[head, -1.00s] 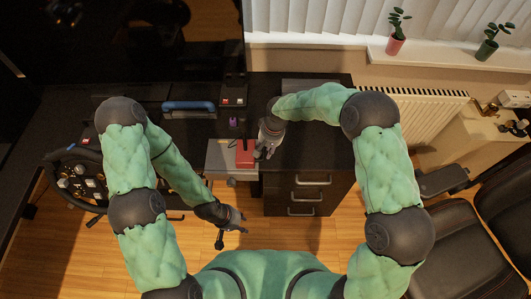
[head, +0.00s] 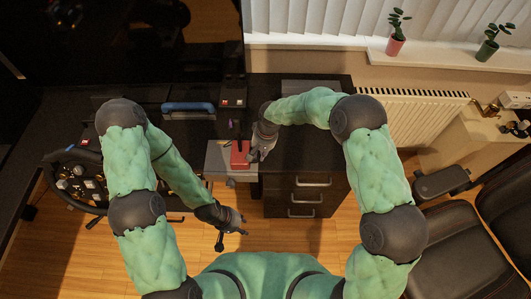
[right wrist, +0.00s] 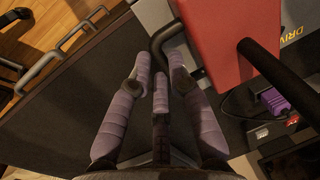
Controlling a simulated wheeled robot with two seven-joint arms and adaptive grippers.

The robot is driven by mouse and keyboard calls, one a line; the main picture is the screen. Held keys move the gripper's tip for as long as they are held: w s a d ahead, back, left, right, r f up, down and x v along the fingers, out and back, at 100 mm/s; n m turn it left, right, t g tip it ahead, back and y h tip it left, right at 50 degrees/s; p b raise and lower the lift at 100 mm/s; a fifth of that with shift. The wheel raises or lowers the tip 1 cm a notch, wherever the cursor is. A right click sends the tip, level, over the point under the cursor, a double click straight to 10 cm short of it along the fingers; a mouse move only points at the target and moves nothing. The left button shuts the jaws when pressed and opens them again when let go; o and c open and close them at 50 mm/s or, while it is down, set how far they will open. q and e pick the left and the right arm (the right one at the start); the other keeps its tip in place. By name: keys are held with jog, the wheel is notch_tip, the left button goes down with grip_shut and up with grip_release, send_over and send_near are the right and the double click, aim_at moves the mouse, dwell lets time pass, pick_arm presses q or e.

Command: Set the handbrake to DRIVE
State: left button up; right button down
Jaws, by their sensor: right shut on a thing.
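The handbrake shows as a red block (head: 240,154) on a grey plate (head: 216,158) at the desk's front edge. In the right wrist view the red block (right wrist: 230,38) fills the upper right, with a black rod coming off its right side. My right gripper (head: 258,153) is right beside the block. Its purple fingers (right wrist: 160,68) are shut on a black bent handle (right wrist: 163,32) left of the block. My left gripper (head: 241,223) hangs low before the desk, its opening too small to judge.
A steering wheel (head: 75,182) is at the left of the desk. A black drawer cabinet (head: 305,165) stands right of the handbrake, with a radiator (head: 425,120) beyond. Black chairs (head: 460,248) are at the right. Open wooden floor lies in front.

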aim_at(239, 153)
jog(key=a, duration=0.8)
jog(key=c, duration=1.4)
grip_release()
jog(key=shift+r, duration=0.1)
jog(key=r, duration=0.4)
jog(key=d+r, duration=0.1)
jog(key=r, duration=0.2)
jog(key=d+r, duration=0.1)
jog(key=r, duration=0.3)
jog(key=shift+r, duration=0.35)
